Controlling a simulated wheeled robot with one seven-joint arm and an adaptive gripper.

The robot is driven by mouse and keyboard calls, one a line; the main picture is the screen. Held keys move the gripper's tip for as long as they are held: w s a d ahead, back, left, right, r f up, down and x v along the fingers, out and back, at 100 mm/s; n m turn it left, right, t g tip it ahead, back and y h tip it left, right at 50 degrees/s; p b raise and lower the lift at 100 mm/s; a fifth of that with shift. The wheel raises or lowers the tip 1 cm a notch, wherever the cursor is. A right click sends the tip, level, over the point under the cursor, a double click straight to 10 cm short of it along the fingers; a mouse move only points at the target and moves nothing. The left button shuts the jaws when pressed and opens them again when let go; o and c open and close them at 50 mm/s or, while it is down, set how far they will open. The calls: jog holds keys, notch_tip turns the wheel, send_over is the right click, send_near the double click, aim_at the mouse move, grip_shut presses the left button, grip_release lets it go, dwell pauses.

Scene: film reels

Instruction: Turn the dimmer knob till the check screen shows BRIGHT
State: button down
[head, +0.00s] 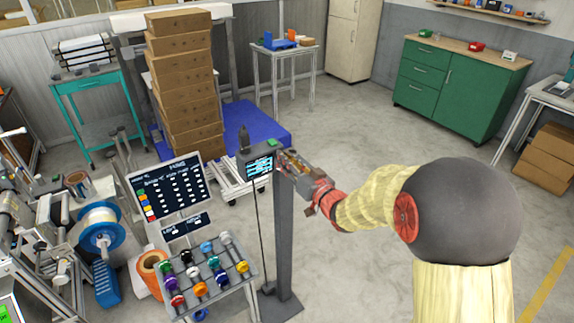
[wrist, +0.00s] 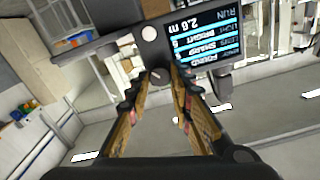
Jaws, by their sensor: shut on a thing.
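The check screen (head: 258,166) is on a small dark box on a grey post in the head view. In the wrist view the screen (wrist: 208,42) is upside down. Its LIGHT line appears to read BRIGHT, and its LENS line appears to read SHARP. My gripper (head: 284,160) reaches the box just right of the screen. In the wrist view its fingers (wrist: 160,84) are closed on a small grey knob (wrist: 160,74), taken as the dimmer knob, partly hidden by the fingertips. A pale round knob (wrist: 149,33) sits apart from them.
A large dark sign board (head: 170,188) and a rack of coloured reels (head: 213,291) stand left of the post. Stacked cartons (head: 184,80) and a blue pallet (head: 243,122) are behind. Open floor lies right of the post, towards the green cabinet (head: 456,90).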

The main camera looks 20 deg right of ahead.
jog(key=shift+n+b, duration=1.45)
jog(key=shift+n, duration=0.65)
jog(key=c, duration=1.6)
grip_release()
jog(key=v, duration=1.2)
